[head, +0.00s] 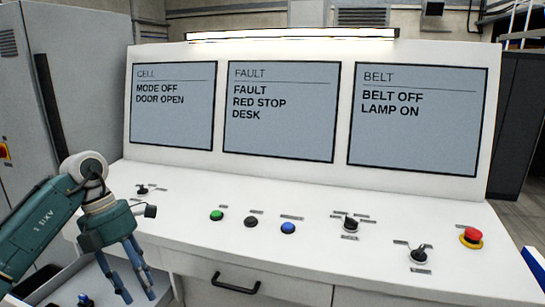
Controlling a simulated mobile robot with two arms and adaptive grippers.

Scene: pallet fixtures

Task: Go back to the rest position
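My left gripper (138,296) hangs fingers down at the lower left, in front of the desk's left end. Its fingers are apart with nothing seen between them. The white control desk (300,210) carries a small black switch (143,190) close to the gripper's wrist. Green (216,215), black (251,221) and blue (288,228) buttons sit in a row. A rotary knob (350,223), another knob (419,254) and a red stop button on a yellow base (471,237) are further right. My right gripper is not in view.
Three screens read "MODE OFF, DOOR OPEN" (172,105), "FAULT, RED STOP, DESK" (280,110) and "BELT OFF, LAMP ON" (415,118). A lit lamp bar (293,34) is above. The desk front has a drawer handle (235,283). A grey cabinet (80,60) stands left.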

